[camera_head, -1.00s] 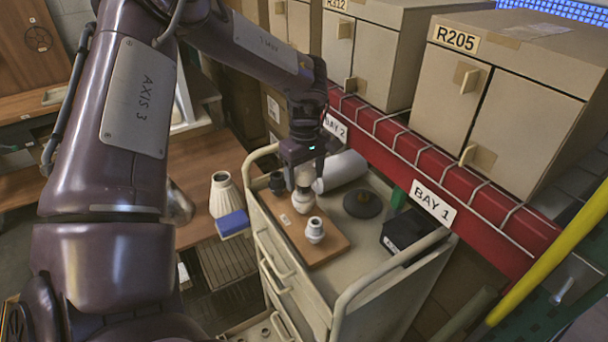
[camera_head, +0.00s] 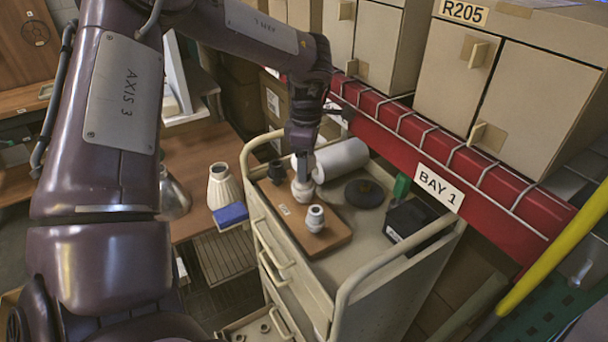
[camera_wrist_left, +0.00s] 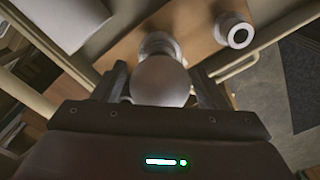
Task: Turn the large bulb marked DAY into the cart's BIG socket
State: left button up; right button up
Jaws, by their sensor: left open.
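A pale round bulb (camera_wrist_left: 160,80) sits between the fingers of my left gripper (camera_head: 302,176), above a white socket (camera_head: 303,191) on the cart's wooden board (camera_head: 330,237). In the left wrist view the gripper (camera_wrist_left: 161,84) is open, with a finger on each side of the globe. The bulb's base is hidden behind its globe, so I cannot tell how deep it sits in the socket. No DAY or BIG marking is legible. A second, smaller white socket (camera_head: 315,218) stands nearer the board's front. My right gripper is not in view.
The cart (camera_head: 345,298) also carries a white cylinder (camera_head: 342,160), a dark disc (camera_head: 364,193), a black box (camera_head: 408,221) and a dark fitting (camera_head: 277,172). A red shelf beam (camera_head: 400,133) runs behind it. A white shade (camera_head: 222,187) and blue box (camera_head: 230,215) are at left.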

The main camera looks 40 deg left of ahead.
pick_arm(q)
jog(key=n+b, duration=0.1)
jog(key=n, duration=0.1)
jog(key=shift+f+n, duration=0.1)
jog(key=shift+n, duration=0.3)
jog(key=n+b, duration=0.1)
jog(key=n, duration=0.2)
jog(key=shift+w+a+n, duration=0.1)
jog(key=shift+n, duration=0.2)
jog(key=n+b, duration=0.1)
jog(key=n, duration=0.4)
jog(key=shift+a, duration=0.1)
jog(key=n+b, duration=0.1)
jog(key=n, duration=0.1)
jog(key=shift+n, duration=0.4)
jog(key=c, duration=0.7)
jog(key=shift+r+m+p, duration=0.25)
jog(key=shift+m+p, duration=0.15)
jog(key=shift+p, duration=0.05)
jog(key=shift+m+p, duration=0.65)
jog(key=shift+m, duration=0.25)
jog(key=m+p, duration=0.1)
jog(key=m, duration=0.2)
jog(key=shift+f+p, duration=0.1)
jog(key=shift+p, duration=0.25)
jog(key=shift+f+m, duration=0.1)
jog(key=shift+m, duration=0.6)
